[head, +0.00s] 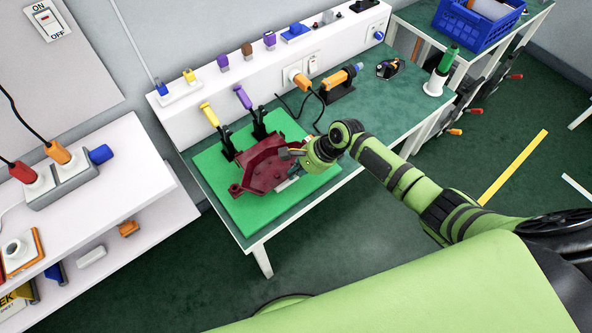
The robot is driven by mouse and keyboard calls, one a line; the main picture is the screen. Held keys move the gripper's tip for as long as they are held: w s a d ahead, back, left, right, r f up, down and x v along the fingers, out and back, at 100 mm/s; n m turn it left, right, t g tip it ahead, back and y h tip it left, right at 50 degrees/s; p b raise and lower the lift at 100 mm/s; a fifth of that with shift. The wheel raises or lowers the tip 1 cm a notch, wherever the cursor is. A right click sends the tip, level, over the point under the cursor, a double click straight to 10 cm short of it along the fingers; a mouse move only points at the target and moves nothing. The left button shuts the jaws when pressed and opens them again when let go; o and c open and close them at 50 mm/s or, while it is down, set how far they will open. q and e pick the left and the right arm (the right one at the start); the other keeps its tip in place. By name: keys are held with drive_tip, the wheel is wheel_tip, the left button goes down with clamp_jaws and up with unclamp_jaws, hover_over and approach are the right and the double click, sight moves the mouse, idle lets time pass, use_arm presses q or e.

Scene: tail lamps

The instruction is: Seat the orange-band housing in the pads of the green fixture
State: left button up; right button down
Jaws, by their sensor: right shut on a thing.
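A dark red housing (266,172) is over the green fixture (213,166) on the table. I cannot make out an orange band on it. My right gripper (296,158) is shut on the housing's right edge. The housing hides the pads below it, and I cannot tell whether it rests on them or hangs just above. Two toggle clamps stand at the fixture's back edge, one with a yellow handle (209,114) and one with a purple handle (243,98). Both handles point up. My left gripper is not in view.
An orange tool (338,82) on a black stand and a cable are behind my right arm. A green-handled item (447,62) stands at the table's right end. A white ledge (207,90) with small coloured parts runs along the back. A white bench (130,165) stands left.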

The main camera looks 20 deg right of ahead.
drive_tip(key=shift+f, duration=0.15)
drive_tip(key=shift+f+b, duration=0.7)
drive_tip(key=shift+f, duration=0.65)
drive_tip(key=c, duration=1.3)
unclamp_jaws()
drive_tip(key=shift+c, duration=0.2)
drive_tip(key=v, duration=1.2)
